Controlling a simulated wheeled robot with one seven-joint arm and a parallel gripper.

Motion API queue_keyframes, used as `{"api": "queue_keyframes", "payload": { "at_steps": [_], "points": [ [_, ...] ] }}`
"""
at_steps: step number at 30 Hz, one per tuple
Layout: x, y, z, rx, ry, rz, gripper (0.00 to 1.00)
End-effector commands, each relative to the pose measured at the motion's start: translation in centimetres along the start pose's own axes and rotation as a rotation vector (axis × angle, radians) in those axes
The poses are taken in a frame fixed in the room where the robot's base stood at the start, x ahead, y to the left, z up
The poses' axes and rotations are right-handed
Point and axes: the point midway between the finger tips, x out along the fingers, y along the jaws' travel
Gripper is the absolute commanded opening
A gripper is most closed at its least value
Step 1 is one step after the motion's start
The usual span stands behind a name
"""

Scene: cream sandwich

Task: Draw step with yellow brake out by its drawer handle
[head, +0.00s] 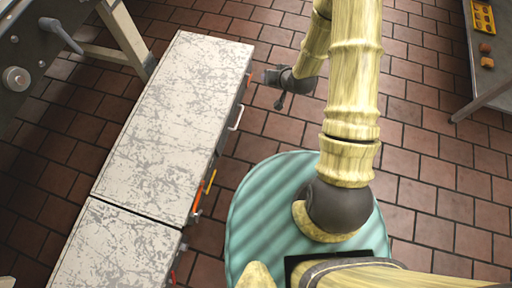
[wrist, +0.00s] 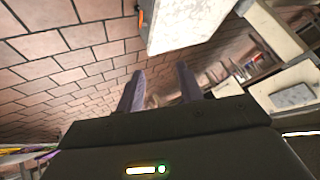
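The step (head: 175,120) is a long, low unit with a scratched white top at the left of the head view. On its right side are a pale drawer handle (head: 237,118) and, farther toward the near end, a yellow lever (head: 210,181) that looks like the brake. My gripper (head: 268,77) is beyond the handle, to the right of the unit's far end, touching nothing. In the wrist view its two fingers (wrist: 160,88) stand apart with nothing between them. A white block in the wrist view (wrist: 185,22) looks like part of the step unit.
Orange levers (head: 197,203) sit along the same side. Another white-topped section (head: 115,250) adjoins at the near end. A grey machine (head: 35,50) stands at upper left, and a table with a yellow tray (head: 482,17) at upper right. Tiled floor is clear around my gripper.

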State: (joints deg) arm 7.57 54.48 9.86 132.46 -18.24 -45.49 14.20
Motion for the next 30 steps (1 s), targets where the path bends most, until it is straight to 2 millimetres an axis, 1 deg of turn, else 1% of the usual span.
{"api": "queue_keyframes", "payload": {
  "at_steps": [1, 3, 5, 6, 8, 9, 12, 14, 15, 17, 21, 24, 27, 30],
  "points": [
    [3.4, 0.8, 2.8, 0.031, 0.016, -0.030, 0.37],
    [6.2, 1.1, 4.8, 0.068, 0.052, -0.074, 0.37],
    [8.5, 1.4, 6.7, 0.107, 0.084, -0.111, 0.37],
    [9.9, 1.5, 7.9, 0.134, 0.106, -0.135, 0.37],
    [11.9, 1.7, 9.8, 0.177, 0.138, -0.172, 0.37],
    [13.2, 1.9, 11.1, 0.207, 0.161, -0.195, 0.37],
    [16.2, 2.4, 14.3, 0.291, 0.220, -0.251, 0.37],
    [17.9, 2.7, 16.3, 0.343, 0.256, -0.282, 0.37],
    [18.9, 3.0, 17.6, 0.380, 0.281, -0.302, 0.37],
    [20.3, 3.3, 19.6, 0.437, 0.320, -0.331, 0.37],
    [23.1, 4.5, 24.4, 0.579, 0.416, -0.387, 0.37],
    [24.3, 5.2, 27.3, 0.671, 0.483, -0.416, 0.37],
    [24.8, 5.8, 29.1, 0.738, 0.535, -0.433, 0.37],
    [24.8, 6.0, 29.7, 0.769, 0.562, -0.442, 0.37]
  ]
}}
